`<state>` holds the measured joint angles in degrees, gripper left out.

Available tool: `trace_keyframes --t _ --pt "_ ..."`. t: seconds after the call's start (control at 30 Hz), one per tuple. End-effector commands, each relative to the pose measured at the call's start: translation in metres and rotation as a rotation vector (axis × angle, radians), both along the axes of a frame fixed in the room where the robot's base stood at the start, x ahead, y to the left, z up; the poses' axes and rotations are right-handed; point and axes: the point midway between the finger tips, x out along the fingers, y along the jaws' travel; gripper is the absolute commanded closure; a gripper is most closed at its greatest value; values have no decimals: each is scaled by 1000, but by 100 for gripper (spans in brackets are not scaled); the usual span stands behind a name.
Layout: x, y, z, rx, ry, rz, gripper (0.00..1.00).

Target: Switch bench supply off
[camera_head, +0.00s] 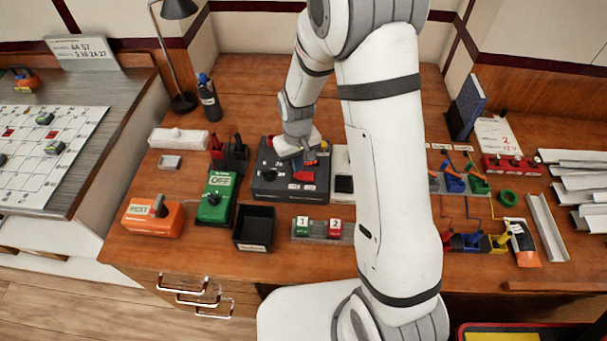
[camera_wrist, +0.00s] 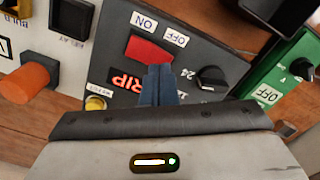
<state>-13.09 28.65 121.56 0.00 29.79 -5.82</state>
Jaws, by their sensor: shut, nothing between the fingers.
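A dark grey unit (camera_head: 263,188) stands mid-bench, and its panel (camera_wrist: 195,58) fills the middle of the wrist view. It has a red rocker (camera_wrist: 147,50) with ON and OFF labels beside it; the rocker also shows in the head view (camera_head: 303,176). A lit red display (camera_wrist: 126,81) reads TRIP. A black knob (camera_wrist: 211,77) sits by a 24 mark, and a yellow button (camera_wrist: 95,103) is by the display. I cannot read the unit's name. My gripper (camera_wrist: 159,72) is shut and empty over the panel, its tips overlapping the rocker's edge; contact is unclear.
A green box (camera_head: 216,194) marked OFF and an orange box (camera_head: 150,218) marked REST stand left. An open black tray (camera_head: 255,228) and numbered red and green blocks (camera_head: 335,228) are in front. A white box with an orange knob (camera_wrist: 30,82) adjoins the unit.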

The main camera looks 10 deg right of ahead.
Motion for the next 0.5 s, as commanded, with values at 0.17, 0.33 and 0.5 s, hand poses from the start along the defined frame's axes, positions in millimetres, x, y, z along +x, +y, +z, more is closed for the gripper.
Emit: trace_keyframes --t 0.17,0.33,0.5 --pt "0 0 -4 0 0 0 100" --pt "0 0 -6 0 0 1 100" --pt "0 0 -9 0 0 1 100"
